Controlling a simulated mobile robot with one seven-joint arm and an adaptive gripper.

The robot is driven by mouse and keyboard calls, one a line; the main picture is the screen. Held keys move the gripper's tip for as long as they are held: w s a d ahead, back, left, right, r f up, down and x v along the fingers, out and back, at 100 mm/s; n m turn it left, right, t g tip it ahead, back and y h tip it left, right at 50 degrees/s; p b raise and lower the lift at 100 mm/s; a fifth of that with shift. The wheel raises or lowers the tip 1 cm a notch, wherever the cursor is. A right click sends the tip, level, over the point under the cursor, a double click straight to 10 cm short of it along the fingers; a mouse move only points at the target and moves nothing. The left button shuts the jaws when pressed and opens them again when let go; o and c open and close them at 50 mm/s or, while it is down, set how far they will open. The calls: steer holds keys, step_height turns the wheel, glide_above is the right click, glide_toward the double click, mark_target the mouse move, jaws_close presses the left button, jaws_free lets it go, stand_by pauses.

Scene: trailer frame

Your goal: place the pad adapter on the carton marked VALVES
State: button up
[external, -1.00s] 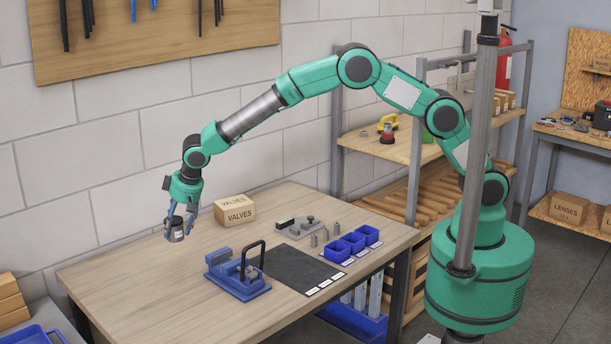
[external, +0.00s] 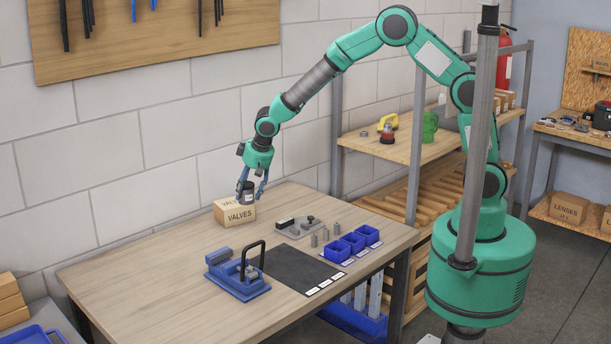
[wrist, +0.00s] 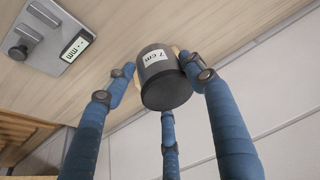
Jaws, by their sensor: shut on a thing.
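The pad adapter is a dark grey cylinder (external: 246,196) with a white label; in the wrist view the adapter (wrist: 165,85) shows "7 cm" on its label. My gripper (external: 254,188) has blue fingers, shut around the adapter and pointing down; the fingers (wrist: 160,92) surround it in the wrist view. The carton marked VALVES (external: 239,214) is a tan box at the table's back edge near the wall. The adapter overlaps the carton's top in the external view and hides part of its lettering. I cannot tell whether they touch.
A grey gauge block fixture (external: 298,227) stands right of the carton. Blue bins (external: 345,247), a dark mat (external: 300,268) and a blue clamp fixture (external: 238,275) are farther forward. The table's left part (external: 150,270) is clear. The block wall is close behind.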

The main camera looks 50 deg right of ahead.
steer(key=s+d+m, duration=0.1)
steer(key=s+d, duration=0.1)
steer(key=d, duration=0.7)
steer(key=shift+s+r+p, duration=0.15)
steer(key=shift+s+p, duration=0.15)
steer(key=shift+s, duration=0.1)
steer(key=shift+w+a, duration=0.1)
steer(key=shift+w, duration=0.05)
glide_toward(232, 200)
steer(key=shift+w+a, duration=0.3)
steer(key=shift+w, duration=0.6)
steer(key=shift+f, duration=1.9)
steer(key=o, duration=1.7)
steer(key=shift+s+f, duration=0.1)
steer(key=shift+f, duration=0.1)
